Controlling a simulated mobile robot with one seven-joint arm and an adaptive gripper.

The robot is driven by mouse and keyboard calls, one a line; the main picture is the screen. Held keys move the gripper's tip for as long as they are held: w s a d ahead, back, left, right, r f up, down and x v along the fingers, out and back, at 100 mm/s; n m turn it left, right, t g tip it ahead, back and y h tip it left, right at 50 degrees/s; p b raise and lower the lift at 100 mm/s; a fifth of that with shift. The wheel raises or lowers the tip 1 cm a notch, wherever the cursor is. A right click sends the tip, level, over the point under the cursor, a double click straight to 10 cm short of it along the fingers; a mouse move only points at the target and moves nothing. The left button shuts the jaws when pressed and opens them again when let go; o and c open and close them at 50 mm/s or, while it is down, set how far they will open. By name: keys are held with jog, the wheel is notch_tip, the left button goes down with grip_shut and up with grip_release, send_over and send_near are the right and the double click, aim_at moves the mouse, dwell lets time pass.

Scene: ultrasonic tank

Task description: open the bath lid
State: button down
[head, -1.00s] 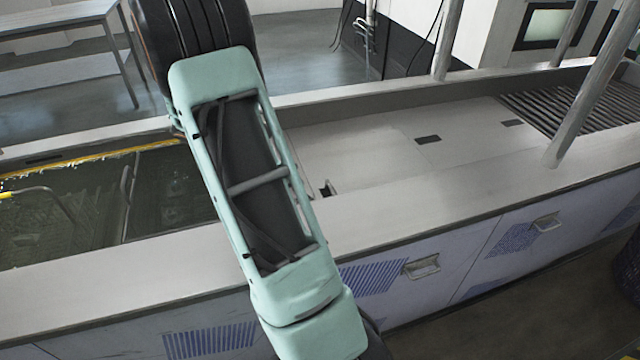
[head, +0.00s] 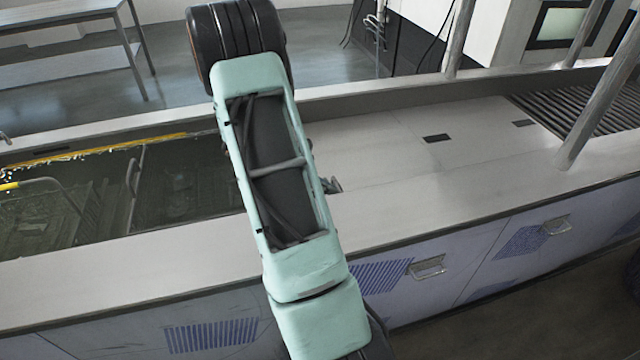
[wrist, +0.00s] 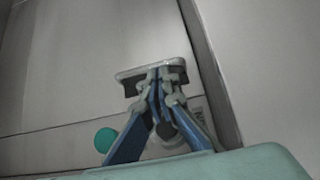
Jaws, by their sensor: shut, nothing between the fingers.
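The bath lid (head: 385,150) looks like the flat grey panel over the tank's middle, right of the open liquid section. It lies flat, level with the rim. In the wrist view, a pale panel (wrist: 85,60) fills the background, with a seam along its right side. My gripper (wrist: 158,76) is shut, its blue fingers meeting at a small light-rimmed grey piece (wrist: 128,76), perhaps a handle or recess; contact cannot be told. In the head view my arm hides most of the gripper; only a small grey part shows beside the arm.
Open liquid (head: 185,185) with a yellow-edged rim lies left of my arm. Dark slots (head: 437,138) mark the flat panels to the right. Metal posts (head: 590,105) and a slatted grate (head: 560,100) stand further right. A teal round spot (wrist: 105,140) shows in the wrist view.

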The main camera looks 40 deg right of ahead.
jog(key=shift+s+d, duration=0.1)
jog(key=shift+d, duration=0.05)
jog(key=s+d+p, duration=0.1)
jog(key=s+d, duration=0.4)
jog(key=d, duration=0.5)
jog(key=s+d+p, duration=0.1)
jog(key=s+d, duration=0.5)
jog(key=d, duration=0.4)
jog(key=s+d+p, duration=0.1)
jog(key=s+d, duration=0.5)
jog(key=d, duration=0.5)
jog(key=shift+a+p, duration=0.1)
jog(key=shift+p, duration=0.25)
jog(key=shift+w+a+r, duration=0.15)
jog(key=shift+w+r, duration=0.1)
jog(key=shift+r, duration=0.1)
jog(key=p+v, duration=0.5)
jog(key=v, duration=0.4)
jog(key=shift+a, duration=0.15)
